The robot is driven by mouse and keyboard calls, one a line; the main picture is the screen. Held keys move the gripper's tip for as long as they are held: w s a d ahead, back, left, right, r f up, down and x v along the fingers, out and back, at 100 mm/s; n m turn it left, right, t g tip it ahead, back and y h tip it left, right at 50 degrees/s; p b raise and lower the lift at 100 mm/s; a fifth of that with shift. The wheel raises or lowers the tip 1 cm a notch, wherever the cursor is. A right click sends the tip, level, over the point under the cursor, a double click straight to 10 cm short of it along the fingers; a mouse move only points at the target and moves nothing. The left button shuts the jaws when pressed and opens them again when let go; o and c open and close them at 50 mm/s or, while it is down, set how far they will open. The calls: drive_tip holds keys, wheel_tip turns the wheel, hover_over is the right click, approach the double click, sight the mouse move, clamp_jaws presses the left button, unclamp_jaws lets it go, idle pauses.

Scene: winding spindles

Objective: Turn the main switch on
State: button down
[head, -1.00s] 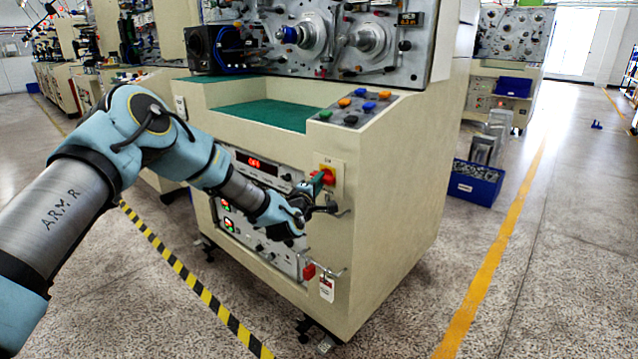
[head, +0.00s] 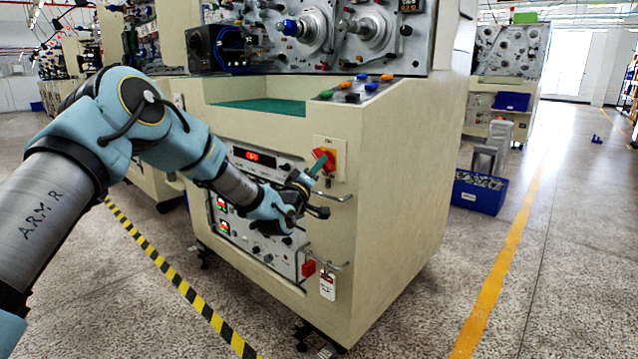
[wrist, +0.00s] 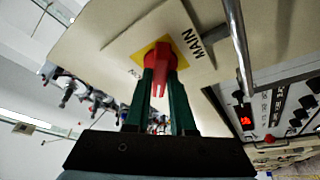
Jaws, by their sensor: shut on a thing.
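The main switch is a red knob (head: 326,158) on a yellow plate, on a pale panel at the upper right of the machine's lower front. An ON label (head: 328,141) sits above it. In the wrist view the red knob (wrist: 161,62) is at top centre, beside the word MAIN (wrist: 193,43). My gripper (head: 317,165) reaches it from the lower left. Its two green fingers (wrist: 161,88) stand on either side of the knob's grip and are shut on it. The fingers hide the knob's sides, so its exact angle is hard to tell.
Bent metal handles (head: 338,197) stick out near the switch. A red-lit display (head: 260,158) is left of the switch. A blue bin (head: 479,192) stands on the floor to the right.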

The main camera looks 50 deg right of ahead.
drive_tip(key=m+g+b, duration=0.1)
drive_tip(key=m+b, duration=0.1)
drive_tip(key=m+h+b, duration=0.1)
drive_tip(key=m+b, duration=0.1)
drive_tip(key=m, duration=0.1)
drive_tip(key=f+m+g+b, duration=0.1)
drive_tip(key=m+b, duration=0.1)
drive_tip(key=b, duration=0.1)
drive_tip(key=shift+w+m+g+h, duration=0.2)
drive_tip(key=shift+m+g+h, duration=0.1)
drive_tip(key=shift+h, duration=0.1)
drive_tip(key=m+g+b, duration=0.1)
drive_tip(key=m+b, duration=0.1)
drive_tip(key=m, duration=0.1)
drive_tip(key=m+g+b, duration=0.2)
drive_tip(key=m, duration=0.1)
drive_tip(key=shift+w+r+g, duration=0.15)
drive_tip(key=shift+r+g, duration=0.05)
drive_tip(key=shift+g, duration=0.1)
drive_tip(key=shift+m, duration=0.4)
drive_tip(key=c, duration=0.8)
unclamp_jaws()
drive_tip(key=shift+r, duration=0.1)
drive_tip(key=shift+o, duration=0.2)
drive_tip(key=v, duration=1)
drive_tip(key=shift+a+f+p, duration=0.3)
drive_tip(key=shift+f+p, duration=0.1)
drive_tip(key=shift+w, duration=0.1)
